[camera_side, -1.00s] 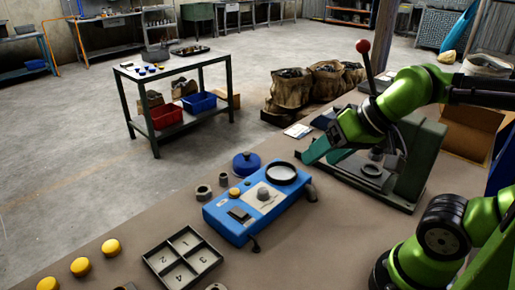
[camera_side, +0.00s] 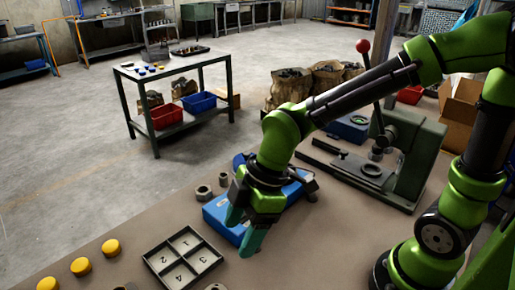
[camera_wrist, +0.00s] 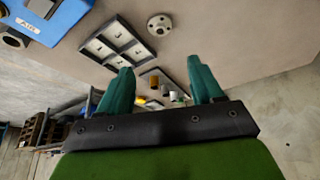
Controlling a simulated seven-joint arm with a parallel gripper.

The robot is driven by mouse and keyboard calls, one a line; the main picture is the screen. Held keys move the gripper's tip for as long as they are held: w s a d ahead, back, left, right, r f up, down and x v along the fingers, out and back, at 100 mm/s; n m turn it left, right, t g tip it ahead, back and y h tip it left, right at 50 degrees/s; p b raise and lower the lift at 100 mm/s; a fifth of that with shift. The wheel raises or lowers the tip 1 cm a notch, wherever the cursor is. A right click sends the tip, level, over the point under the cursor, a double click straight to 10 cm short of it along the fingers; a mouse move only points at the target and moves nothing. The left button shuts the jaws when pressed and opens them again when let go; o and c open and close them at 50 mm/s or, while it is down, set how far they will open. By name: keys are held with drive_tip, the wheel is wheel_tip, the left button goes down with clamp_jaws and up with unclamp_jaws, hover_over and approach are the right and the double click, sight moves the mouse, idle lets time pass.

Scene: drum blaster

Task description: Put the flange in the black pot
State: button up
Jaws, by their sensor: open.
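The flange (camera_wrist: 159,24) is a pale grey disc with a central hole, lying flat on the bench beside the four-part tray in the wrist view. In the side view a sliver of what looks like it (camera_side: 216,287) shows at the bottom edge. My gripper (camera_side: 243,228) is open, pointing down in front of the blue device. In the wrist view its two teal fingers (camera_wrist: 160,68) are apart, with nothing held between them. Small pots or cups show beyond the fingers in that view; I cannot tell which is the black pot.
The numbered tray (camera_side: 148,258) lies left of my gripper. The blue device (camera_side: 214,214) is partly hidden behind it. Yellow-topped buttons (camera_side: 111,247) stand at the left. A green press (camera_side: 415,150) with a red-knobbed lever stands at the right.

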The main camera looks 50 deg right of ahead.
sight(218, 289)
drive_tip(key=x, duration=1.6)
drive_tip(key=shift+s+f, duration=0.1)
drive_tip(key=shift+f, duration=0.15)
drive_tip(key=shift+c, duration=0.3)
drive_tip(key=c, duration=0.9)
